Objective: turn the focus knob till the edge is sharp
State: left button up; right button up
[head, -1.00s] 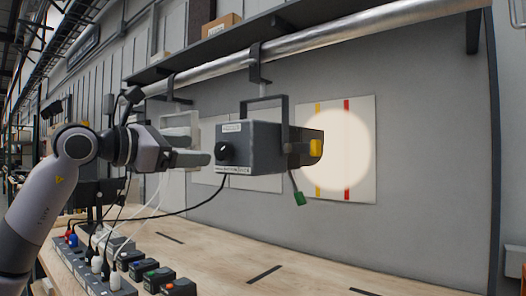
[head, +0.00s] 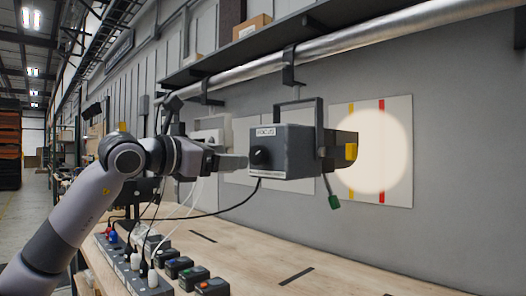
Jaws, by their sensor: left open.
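A dark grey lamp housing (head: 290,165) hangs from the overhead pipe by a bracket. On its near face is a black round knob (head: 261,158) under a label reading FOCUS. The lamp throws a round, cream light spot (head: 372,150) on a white panel (head: 402,190) with yellow and red stripes; the spot's edge looks slightly soft. My left gripper (head: 238,162) comes in from the left, open and empty, its fingertips just left of the knob. I cannot tell whether they touch it. My right gripper is not in view.
A green tag (head: 334,202) hangs below the lamp, and a black cable (head: 222,214) droops from it. Power strips and several small black boxes (head: 180,267) with coloured buttons line the wooden bench (head: 330,262). The silver pipe (head: 345,46) runs above. The bench's right part is mostly clear.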

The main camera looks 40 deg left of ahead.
aim_at(255, 156)
pick_arm(q)
jog(key=w+n+p, duration=0.1)
jog(key=w+p, duration=0.1)
jog(key=w+d+n+p, duration=0.1)
jog(key=w+p, duration=0.1)
jog(key=w+n+y+p, duration=0.1)
jog(key=p, duration=0.1)
jog(key=shift+w+d+r, duration=0.15)
jog(key=shift+w+d, duration=0.15)
jog(key=shift+w, duration=0.1)
jog(key=shift+w+f, duration=0.2)
jog(key=shift+w, duration=0.5)
jog(key=c, duration=1)
